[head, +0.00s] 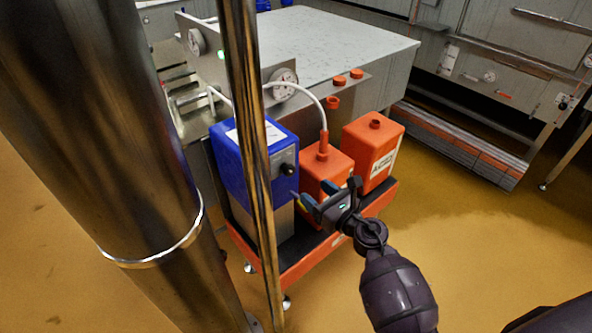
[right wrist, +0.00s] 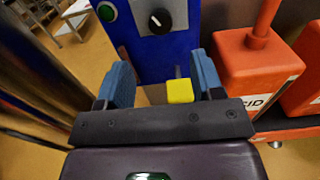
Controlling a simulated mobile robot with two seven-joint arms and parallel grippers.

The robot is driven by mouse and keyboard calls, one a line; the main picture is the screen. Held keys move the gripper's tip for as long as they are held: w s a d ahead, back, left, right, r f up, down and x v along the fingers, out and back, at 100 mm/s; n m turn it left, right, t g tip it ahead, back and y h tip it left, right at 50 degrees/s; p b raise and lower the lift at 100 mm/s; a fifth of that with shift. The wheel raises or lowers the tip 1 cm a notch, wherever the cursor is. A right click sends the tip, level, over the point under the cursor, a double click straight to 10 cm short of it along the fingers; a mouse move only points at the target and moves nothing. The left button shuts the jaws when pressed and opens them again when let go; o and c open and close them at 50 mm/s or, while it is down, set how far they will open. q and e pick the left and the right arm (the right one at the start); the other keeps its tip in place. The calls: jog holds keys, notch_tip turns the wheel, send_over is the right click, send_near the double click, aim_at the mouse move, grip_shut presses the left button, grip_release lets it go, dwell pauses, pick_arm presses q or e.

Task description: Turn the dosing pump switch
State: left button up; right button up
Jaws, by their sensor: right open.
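The dosing pump is a blue box (head: 235,165) on a grey stand, left of the orange cans in the head view. Its black switch knob (head: 288,168) is on the right-hand face. In the right wrist view the round black knob (right wrist: 160,21) has a white mark, on the blue front (right wrist: 160,52), with a green button (right wrist: 107,11) to its left. My right gripper (head: 308,203) is open and empty, in front of the pump and apart from the knob. In the right wrist view its blue fingers (right wrist: 162,82) stand wide apart below the knob. My left gripper is not in view.
Two orange cans (head: 380,155) (right wrist: 258,65) stand right of the pump in an orange tray (head: 290,278); the nearer has a white hose. A metal vat (head: 350,40) stands behind. A steel post (head: 250,130) partly covers the pump. The yellow floor (head: 500,240) at right is clear.

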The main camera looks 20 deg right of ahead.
aim_at(292, 172)
jog(key=b+x, duration=0.1)
jog(key=x, duration=0.8)
jog(key=shift+w+f, duration=0.15)
jog(key=shift+w+a, duration=0.2)
jog(key=shift+w, duration=0.45)
